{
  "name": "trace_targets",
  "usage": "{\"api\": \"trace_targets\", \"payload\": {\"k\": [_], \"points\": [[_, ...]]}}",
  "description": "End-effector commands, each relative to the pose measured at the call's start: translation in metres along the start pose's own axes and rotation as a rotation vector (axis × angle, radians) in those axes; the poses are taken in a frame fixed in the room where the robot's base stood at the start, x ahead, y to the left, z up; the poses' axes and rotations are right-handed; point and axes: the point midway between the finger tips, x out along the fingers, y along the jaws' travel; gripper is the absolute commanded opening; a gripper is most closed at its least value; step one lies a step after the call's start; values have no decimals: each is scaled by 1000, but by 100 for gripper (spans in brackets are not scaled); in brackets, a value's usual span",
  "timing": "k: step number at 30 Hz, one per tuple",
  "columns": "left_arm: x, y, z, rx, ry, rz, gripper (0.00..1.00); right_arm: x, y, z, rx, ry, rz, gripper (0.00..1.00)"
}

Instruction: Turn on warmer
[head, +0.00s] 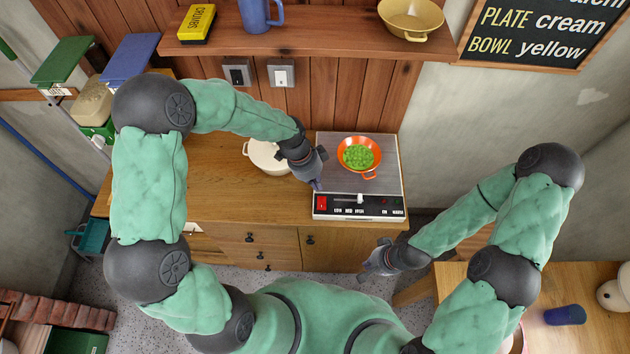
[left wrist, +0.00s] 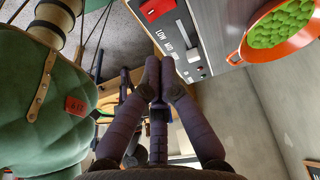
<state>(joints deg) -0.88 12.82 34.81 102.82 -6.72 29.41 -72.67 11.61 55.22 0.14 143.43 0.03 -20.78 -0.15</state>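The warmer (head: 326,148) is a grey plate with a front panel, on the wooden counter. Its panel has a red switch (head: 321,203) at the left, a slider knob (head: 360,199) above LOW, MED and HIGH marks, and small lamps at the right. An orange pan (head: 369,175) of green peas stands on the plate. My left gripper (head: 317,185) is just above and behind the red switch; contact cannot be told. In the left wrist view its fingertips (left wrist: 160,66) are together and empty, with the red switch (left wrist: 157,8) beyond. My right gripper (head: 370,268) hangs low in front of the counter, its fingers unclear.
A cream pot (head: 267,156) stands left of the warmer, close to my left wrist. A shelf (head: 300,46) with a yellow box (head: 197,24), blue mug (head: 262,14) and yellow bowl (head: 411,17) is behind. A side table with a blue cup (head: 565,315) is at right.

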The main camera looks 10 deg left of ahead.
Motion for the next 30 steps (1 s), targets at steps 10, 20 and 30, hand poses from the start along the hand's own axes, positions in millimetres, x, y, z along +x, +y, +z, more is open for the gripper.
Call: {"api": "trace_targets", "payload": {"k": [10, 20, 30], "points": [[66, 1, 0, 0, -1, 4, 0, 1, 0, 0, 0, 0, 0, 0], [100, 4, 10, -1, 1, 0, 0, 0, 0, 0, 0, 0, 0, 0], [103, 4, 11, -1, 1, 0, 0, 0, 0, 0, 0, 0, 0, 0]]}}
